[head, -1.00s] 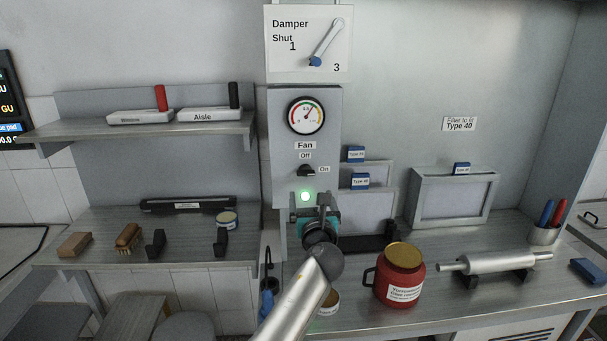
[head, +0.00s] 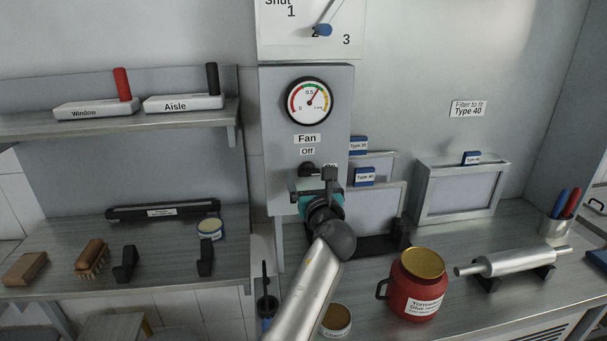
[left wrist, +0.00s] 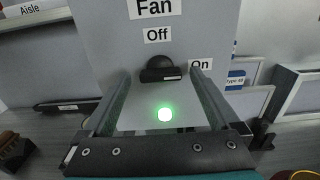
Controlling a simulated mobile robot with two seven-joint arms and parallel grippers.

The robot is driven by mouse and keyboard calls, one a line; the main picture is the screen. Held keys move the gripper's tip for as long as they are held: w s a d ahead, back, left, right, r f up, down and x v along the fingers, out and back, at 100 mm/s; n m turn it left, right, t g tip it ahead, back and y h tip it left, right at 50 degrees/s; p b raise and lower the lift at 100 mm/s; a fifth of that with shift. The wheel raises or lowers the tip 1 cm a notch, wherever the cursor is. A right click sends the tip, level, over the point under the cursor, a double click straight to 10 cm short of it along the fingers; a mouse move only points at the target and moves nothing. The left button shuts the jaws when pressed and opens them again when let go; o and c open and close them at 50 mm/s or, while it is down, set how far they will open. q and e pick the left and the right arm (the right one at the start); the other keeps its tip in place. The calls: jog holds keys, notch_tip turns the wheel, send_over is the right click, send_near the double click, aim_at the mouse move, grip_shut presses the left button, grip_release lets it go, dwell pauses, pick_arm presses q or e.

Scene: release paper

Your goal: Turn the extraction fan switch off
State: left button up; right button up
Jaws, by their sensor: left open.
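The fan switch (head: 308,169) is a small black knob on the grey panel (head: 278,135), under the labels "Fan" and "Off". In the left wrist view the knob (left wrist: 161,70) has its pointer turned right toward "On", and a green lamp (left wrist: 165,115) glows below it. My left gripper (head: 316,180) is open in front of the panel, just below the knob. In the left wrist view its two fingers (left wrist: 160,78) stand on either side of the knob and lamp, with nothing held. The gripper hides the lamp in the head view. My right gripper is not in view.
A dial gauge (head: 310,101) and a damper board (head: 310,28) are above the switch. Filters (head: 463,190) stand on the right bench, with a red jar (head: 417,285) and a metal roller (head: 513,261). A shelf (head: 120,128) is at left.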

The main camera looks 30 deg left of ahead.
pick_arm(q)
jog(key=shift+w+a+r, duration=0.1)
jog(key=shift+w+a, duration=0.05)
jog(key=shift+w, duration=0.1)
jog(key=shift+c, duration=1.4)
jog(key=c, duration=1.1)
